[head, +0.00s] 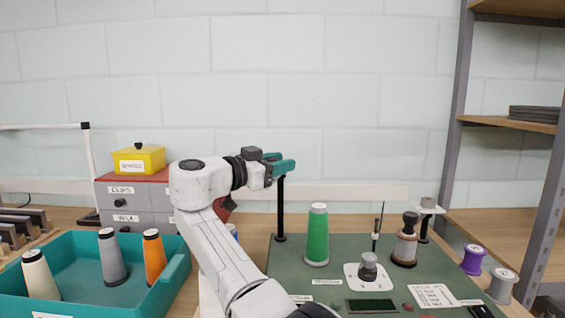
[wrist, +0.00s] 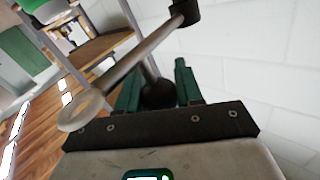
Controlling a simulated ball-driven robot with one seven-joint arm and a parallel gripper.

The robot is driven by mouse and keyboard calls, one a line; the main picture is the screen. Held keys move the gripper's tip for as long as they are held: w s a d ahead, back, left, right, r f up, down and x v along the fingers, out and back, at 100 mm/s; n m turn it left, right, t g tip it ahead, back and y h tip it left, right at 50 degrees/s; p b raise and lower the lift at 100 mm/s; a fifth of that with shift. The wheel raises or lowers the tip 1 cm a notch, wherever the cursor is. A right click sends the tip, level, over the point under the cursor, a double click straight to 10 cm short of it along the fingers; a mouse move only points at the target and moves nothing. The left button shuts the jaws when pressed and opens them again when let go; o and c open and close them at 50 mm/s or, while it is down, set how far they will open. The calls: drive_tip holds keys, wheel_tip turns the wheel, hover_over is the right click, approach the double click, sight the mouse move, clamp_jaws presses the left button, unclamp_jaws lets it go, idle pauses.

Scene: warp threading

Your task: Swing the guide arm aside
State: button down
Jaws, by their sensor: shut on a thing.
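The guide arm shows in the wrist view as a grey metal rod (wrist: 135,58) with a flat ring at its lower left end and a black cap at its upper right end. A short stem runs from the rod to a dark round knob (wrist: 158,95). The knob sits between the green fingers of my gripper (wrist: 158,88), which is shut on it. In the head view, my gripper (head: 280,163) is at the top of a black post (head: 281,210) at the mat's back left. The rod cannot be made out there.
A teal tray (head: 85,300) with several cones stands left. A grey shelf (head: 458,120) rises at right.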

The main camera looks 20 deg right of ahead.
drive_tip(key=shift+w+a+m+g+h, duration=0.15)
drive_tip(key=shift+m+g+h, duration=0.15)
drive_tip(key=shift+g, duration=0.3)
idle(0.3)
drive_tip(key=c, duration=0.8)
unclamp_jaws()
drive_tip(key=shift+o, duration=0.2)
drive_tip(key=v, duration=1)
drive_tip(key=shift+a, duration=0.4)
